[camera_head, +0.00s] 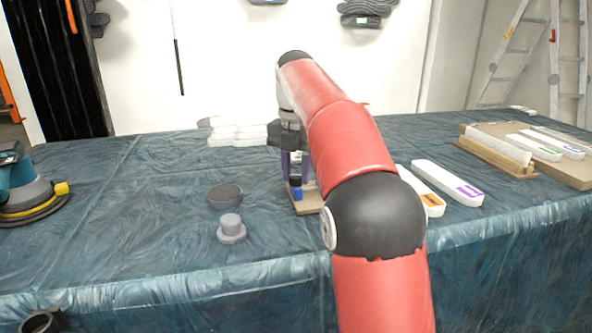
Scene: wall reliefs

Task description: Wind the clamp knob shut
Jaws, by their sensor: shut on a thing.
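The clamp (308,205) stands on a small tan base on the table, mostly hidden behind my red arm. A blue part (296,193) shows low at its left side; I cannot tell whether it is the knob or another part of the clamp. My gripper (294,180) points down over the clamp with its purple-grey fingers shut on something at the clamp. The arm hides the contact, so the knob's turn and the clamp's jaw gap cannot be seen.
White stacked blocks (238,133) lie behind. White labelled bars (447,183) lie to the right, with a wooden tray (545,165) beyond. A sander (30,190) stands far left.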

